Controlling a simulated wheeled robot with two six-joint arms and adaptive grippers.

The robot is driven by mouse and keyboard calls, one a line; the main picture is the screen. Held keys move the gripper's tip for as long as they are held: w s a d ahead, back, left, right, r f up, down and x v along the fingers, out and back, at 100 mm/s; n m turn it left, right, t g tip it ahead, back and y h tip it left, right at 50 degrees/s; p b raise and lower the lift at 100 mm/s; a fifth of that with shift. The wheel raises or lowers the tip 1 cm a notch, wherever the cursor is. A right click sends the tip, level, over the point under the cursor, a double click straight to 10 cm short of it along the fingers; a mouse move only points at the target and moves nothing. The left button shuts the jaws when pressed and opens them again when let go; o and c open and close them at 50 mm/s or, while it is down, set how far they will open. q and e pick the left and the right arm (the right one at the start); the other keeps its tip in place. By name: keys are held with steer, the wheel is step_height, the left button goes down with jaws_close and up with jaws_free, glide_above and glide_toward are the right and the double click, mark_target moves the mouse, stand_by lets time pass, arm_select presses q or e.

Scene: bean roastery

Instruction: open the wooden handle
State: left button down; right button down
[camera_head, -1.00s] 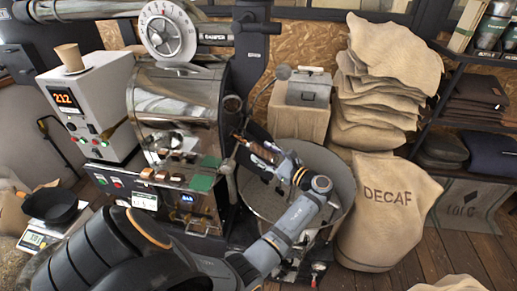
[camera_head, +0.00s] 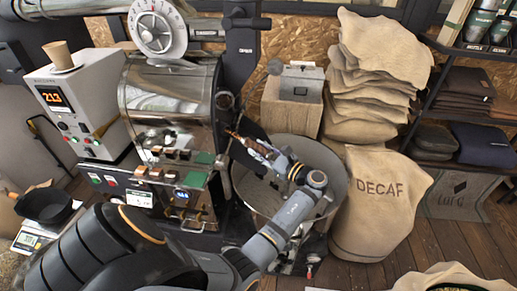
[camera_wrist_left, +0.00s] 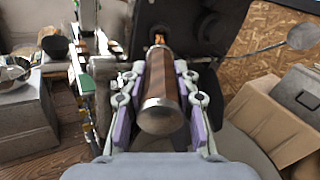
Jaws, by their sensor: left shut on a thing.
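The wooden handle (camera_wrist_left: 163,85) is a brown striped cylinder with a metal end cap, in the middle of the left wrist view. My left gripper (camera_wrist_left: 158,95) has its two purple-padded fingers shut on it, one on each side. In the head view the left gripper (camera_head: 252,148) is at the front of the roaster (camera_head: 170,88), above the round cooling bin (camera_head: 338,165). There the handle is mostly hidden by the gripper. The handle's far end points at a dark plate (camera_wrist_left: 195,25) in the wrist view. My right gripper is not in view.
A white control box (camera_head: 85,100) with a lit display stands left of the roaster. A full sack marked DECAF (camera_head: 380,220) stands right of the bin. A grey box sits on a wooden block (camera_head: 290,108) behind it. Wooden floor (camera_head: 460,245) is clear at right.

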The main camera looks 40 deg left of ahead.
mark_target(262, 147)
arm_select(q)
steer(key=shift+d, duration=0.65)
steer(key=c, duration=1.3)
jaws_free()
steer(key=shift+a+f, duration=0.1)
steer(key=shift+a, duration=0.05)
steer(key=o, duration=0.3)
steer(key=shift+a, duration=0.2)
steer(key=shift+d, duration=0.15)
step_height(262, 147, up, 10)
